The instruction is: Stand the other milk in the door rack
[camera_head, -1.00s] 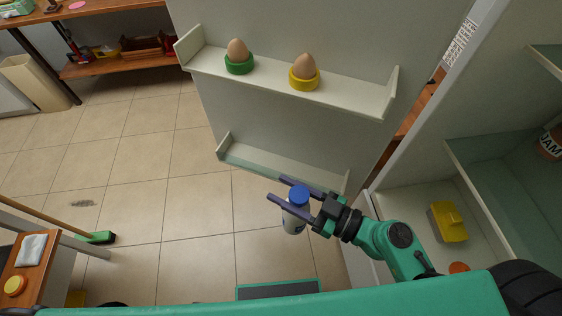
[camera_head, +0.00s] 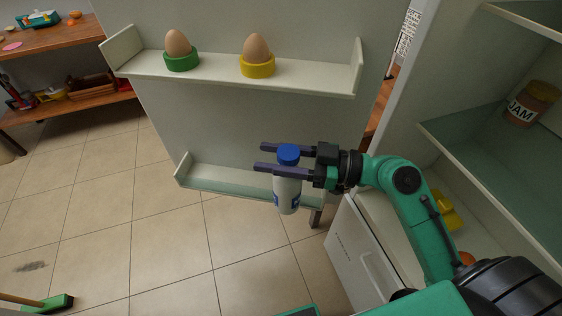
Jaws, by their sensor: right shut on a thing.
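A white milk bottle (camera_head: 287,194) with a blue cap is upright between the fingers of my right gripper (camera_head: 274,158), which is shut on it just below the cap. The bottle shows in front of the lower door rack (camera_head: 225,186), a pale shelf with a raised front on the inside of the open fridge door. The bottle hides part of that rack; I cannot tell whether it touches it. The visible left part of the rack is empty. My left gripper is not in view.
The upper door shelf (camera_head: 320,82) holds an egg in a green cup (camera_head: 182,61) and an egg in a yellow cup (camera_head: 257,67). The fridge inside, at right, has a jam jar (camera_head: 532,103) and a yellow item (camera_head: 445,211). Tiled floor lies open at left.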

